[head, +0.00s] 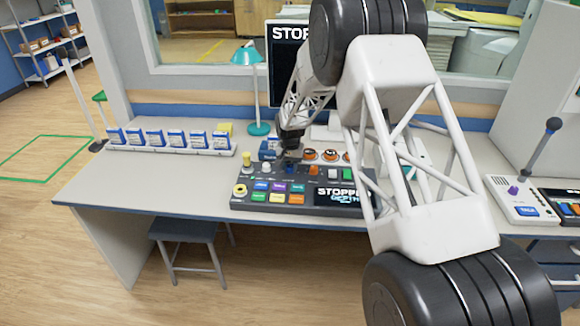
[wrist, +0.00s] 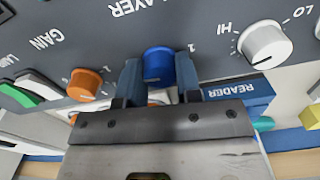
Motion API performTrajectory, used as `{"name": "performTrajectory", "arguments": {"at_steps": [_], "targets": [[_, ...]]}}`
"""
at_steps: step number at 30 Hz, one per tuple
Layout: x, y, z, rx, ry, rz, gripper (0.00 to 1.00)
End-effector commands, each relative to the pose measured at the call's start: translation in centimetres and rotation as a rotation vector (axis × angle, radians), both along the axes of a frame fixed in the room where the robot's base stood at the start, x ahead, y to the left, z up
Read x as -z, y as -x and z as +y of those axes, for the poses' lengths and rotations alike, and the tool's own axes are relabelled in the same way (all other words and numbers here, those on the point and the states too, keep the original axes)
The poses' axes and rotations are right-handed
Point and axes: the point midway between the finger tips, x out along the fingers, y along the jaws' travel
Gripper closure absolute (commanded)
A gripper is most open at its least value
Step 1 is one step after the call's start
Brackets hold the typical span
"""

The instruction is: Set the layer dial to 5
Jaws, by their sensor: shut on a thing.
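The layer dial (wrist: 158,64) is a blue knob on the dark control console (head: 269,208), near the partly cut-off, upside-down word LAYER in the wrist view. My gripper (wrist: 158,82) has one finger on each side of the knob and is shut on it. Small white marks show beside both fingers. A faint light mark shows on the knob, but I cannot tell which number it points to. In the head view my gripper (head: 290,160) is down at the console's back row of controls, and the dial is mostly hidden under it.
An orange gain knob (wrist: 86,84) and a white HI/LO knob (wrist: 264,45) flank the dial. The console also carries coloured buttons and a small screen (head: 338,196). A teal lamp (head: 258,128) stands behind.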

Motion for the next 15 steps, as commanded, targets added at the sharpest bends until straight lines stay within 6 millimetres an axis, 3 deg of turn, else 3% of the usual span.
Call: {"name": "performTrajectory", "arguments": {"at_steps": [15], "targets": [[-0.08, -0.05, 0.01, 0.077, -0.001, -0.001, 0.92]]}}
